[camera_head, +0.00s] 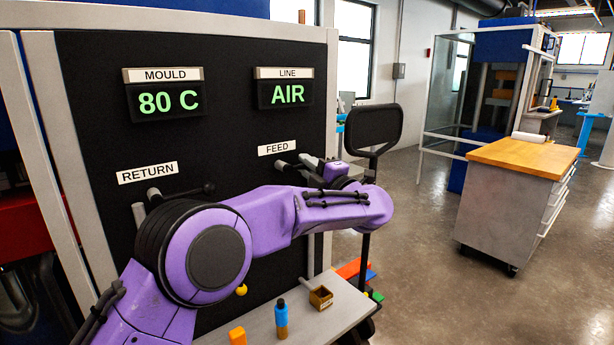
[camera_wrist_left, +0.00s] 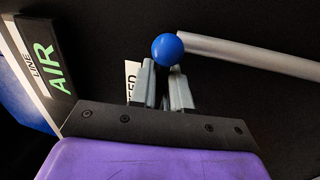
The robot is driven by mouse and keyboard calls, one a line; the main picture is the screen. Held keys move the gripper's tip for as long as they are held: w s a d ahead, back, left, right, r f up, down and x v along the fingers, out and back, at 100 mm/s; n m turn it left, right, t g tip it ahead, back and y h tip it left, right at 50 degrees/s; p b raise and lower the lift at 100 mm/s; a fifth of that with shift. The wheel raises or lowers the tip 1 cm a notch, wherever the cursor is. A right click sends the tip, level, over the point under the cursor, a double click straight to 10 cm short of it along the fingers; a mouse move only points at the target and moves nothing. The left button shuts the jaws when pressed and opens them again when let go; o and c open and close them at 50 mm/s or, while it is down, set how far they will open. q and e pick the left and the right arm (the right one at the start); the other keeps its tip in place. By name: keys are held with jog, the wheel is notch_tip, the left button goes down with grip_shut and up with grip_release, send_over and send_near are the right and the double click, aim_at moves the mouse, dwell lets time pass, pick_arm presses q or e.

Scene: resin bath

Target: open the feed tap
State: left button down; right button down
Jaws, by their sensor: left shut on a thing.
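The black panel (camera_head: 90,120) carries a FEED label (camera_head: 276,147), and a grey pipe stub of the feed tap (camera_head: 283,167) comes out below it. My left gripper (camera_head: 308,163) is at this tap, partly hidden by my purple arm. In the left wrist view, the two grey fingers (camera_wrist_left: 164,88) are close together, with a blue ball knob (camera_wrist_left: 168,49) at their tips. The jaws are shut on the tap handle, whose stem between the fingers is hard to make out. A grey pipe (camera_wrist_left: 245,54) runs to the right from behind the knob. My right gripper is out of view.
The RETURN label (camera_head: 148,173) has its own tap (camera_head: 180,192) at left. Displays read 80 C (camera_head: 168,101) and AIR (camera_head: 287,94). A wood-topped cabinet (camera_head: 520,190) stands right.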

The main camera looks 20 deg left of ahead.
pick_arm(q)
jog(key=shift+r+n, duration=0.2)
jog(key=shift+n, duration=0.2)
jog(key=shift+r, duration=0.15)
jog(key=c, duration=1.3)
grip_release()
jog(key=b+v, duration=0.2)
jog(key=v, duration=0.8)
jog(key=shift+d, duration=0.25)
jog(key=shift+a+f, duration=0.1)
jog(key=shift+f, duration=0.1)
